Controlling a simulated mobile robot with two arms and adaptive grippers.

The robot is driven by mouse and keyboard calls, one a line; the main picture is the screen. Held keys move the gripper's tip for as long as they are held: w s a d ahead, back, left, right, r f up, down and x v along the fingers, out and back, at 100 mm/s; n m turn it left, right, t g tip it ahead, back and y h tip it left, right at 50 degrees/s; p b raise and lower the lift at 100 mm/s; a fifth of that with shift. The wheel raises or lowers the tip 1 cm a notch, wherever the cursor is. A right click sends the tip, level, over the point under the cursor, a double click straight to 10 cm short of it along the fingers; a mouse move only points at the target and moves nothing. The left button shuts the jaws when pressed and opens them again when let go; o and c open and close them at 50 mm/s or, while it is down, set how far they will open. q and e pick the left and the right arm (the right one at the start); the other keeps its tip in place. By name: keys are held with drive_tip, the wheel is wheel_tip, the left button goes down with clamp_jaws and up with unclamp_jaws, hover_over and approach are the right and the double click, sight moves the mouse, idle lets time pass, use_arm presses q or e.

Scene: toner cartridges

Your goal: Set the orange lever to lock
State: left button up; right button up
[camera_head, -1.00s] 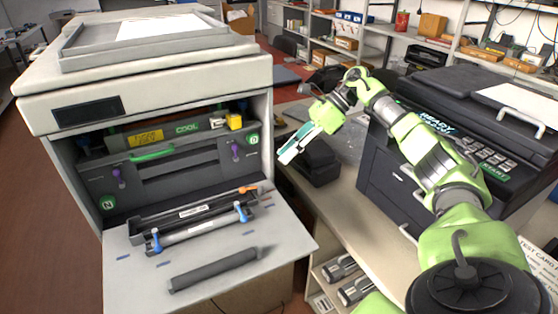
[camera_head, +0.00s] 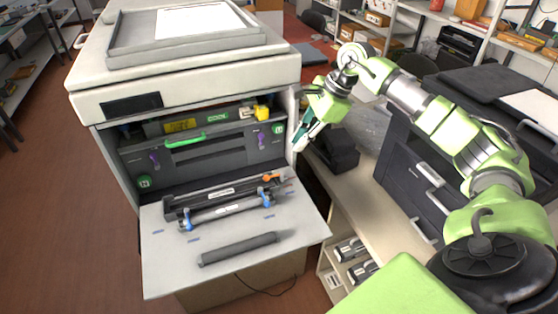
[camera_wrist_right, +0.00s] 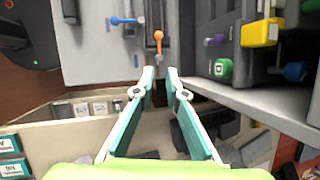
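The orange lever (camera_head: 269,178) is at the right end of the dark cartridge unit (camera_head: 220,198) on the printer's open front door. In the right wrist view the orange lever (camera_wrist_right: 158,40) lies ahead of my fingertips, its round knob towards them. My right gripper (camera_head: 298,146) hangs at the printer's right side, above and right of the lever, not touching it. In the wrist view my right gripper (camera_wrist_right: 160,74) has a narrow gap between its teal fingers, with nothing between them. My left gripper is not in view.
Blue levers (camera_head: 266,196) stand on the cartridge unit. A grey toner tube (camera_head: 240,248) lies on the door (camera_head: 170,275). A green handle (camera_head: 185,140), purple knobs and a yellow block (camera_head: 262,112) are inside the printer. A black printer (camera_head: 410,180) stands at right.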

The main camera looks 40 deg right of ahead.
sight(278, 175)
drive_tip(key=p+x, duration=0.4)
drive_tip(key=x, duration=0.8)
drive_tip(key=shift+w+a+f, duration=0.1)
drive_tip(key=shift+w+f, duration=0.05)
drive_tip(key=shift+f, duration=0.1)
drive_tip(key=shift+w+a+f, duration=0.15)
drive_tip(key=shift+a+f, duration=0.05)
drive_tip(key=shift+f, duration=0.5)
clamp_jaws()
drive_tip(key=shift+d+f+n+b, duration=0.1)
drive_tip(key=shift+f+n+b, duration=0.15)
drive_tip(key=shift+b, duration=0.8)
drive_tip(key=shift+r+n+g+b, duration=0.3)
drive_tip(key=shift+n+b, duration=0.15)
drive_tip(key=shift+b, duration=0.15)
